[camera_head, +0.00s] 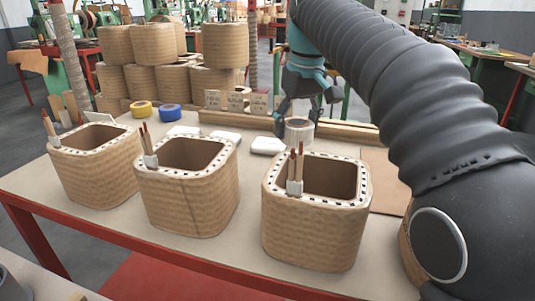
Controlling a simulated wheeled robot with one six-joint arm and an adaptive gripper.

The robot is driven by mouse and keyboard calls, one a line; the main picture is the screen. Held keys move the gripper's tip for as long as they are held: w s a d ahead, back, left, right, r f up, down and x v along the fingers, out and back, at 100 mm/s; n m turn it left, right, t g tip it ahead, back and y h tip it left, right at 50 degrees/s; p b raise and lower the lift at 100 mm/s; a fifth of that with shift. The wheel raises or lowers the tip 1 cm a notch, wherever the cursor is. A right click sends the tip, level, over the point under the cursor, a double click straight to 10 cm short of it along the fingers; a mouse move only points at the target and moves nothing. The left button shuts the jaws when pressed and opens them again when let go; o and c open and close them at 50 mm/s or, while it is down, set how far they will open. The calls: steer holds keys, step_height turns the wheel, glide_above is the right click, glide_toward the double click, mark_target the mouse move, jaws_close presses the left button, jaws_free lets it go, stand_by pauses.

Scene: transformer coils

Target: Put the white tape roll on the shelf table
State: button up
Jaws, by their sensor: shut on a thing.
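My gripper (299,112) points down from the dark ribbed arm at the upper middle. It is shut on the white tape roll (298,130), which shows a pale top and a brownish side. The roll is behind the right-hand coil and above the back part of the table (115,215). Whether the roll touches the surface is hard to tell. No thing in view can be surely named as the shelf table.
Three wrapped coils (320,228) with wire leads stand along the front of the table. A yellow tape roll (141,108), a blue tape roll (169,112) and white pads (268,145) lie behind them. Stacked coils (155,81) fill the back left. A wooden rail (245,120) runs behind.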

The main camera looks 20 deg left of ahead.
steer(key=a+f, duration=0.2)
steer(key=a, duration=0.1)
steer(key=s+a+f, duration=0.1)
steer(key=a, duration=0.1)
steer(key=shift+s+a+f, duration=0.1)
steer(key=shift+a+f, duration=0.05)
steer(key=shift+f, duration=0.05)
steer(key=shift+f+b, duration=0.6)
steer(key=shift+f, duration=1.35)
steer(key=shift+f, duration=0.15)
steer(key=o, duration=1.3)
steer(key=r, duration=0.4)
steer(key=d+r, duration=0.1)
steer(key=r, duration=0.3)
steer(key=s+r+p, duration=0.1)
steer(key=r, duration=0.3)
steer(key=shift+s+d+r, duration=0.1)
steer(key=shift+d, duration=0.1)
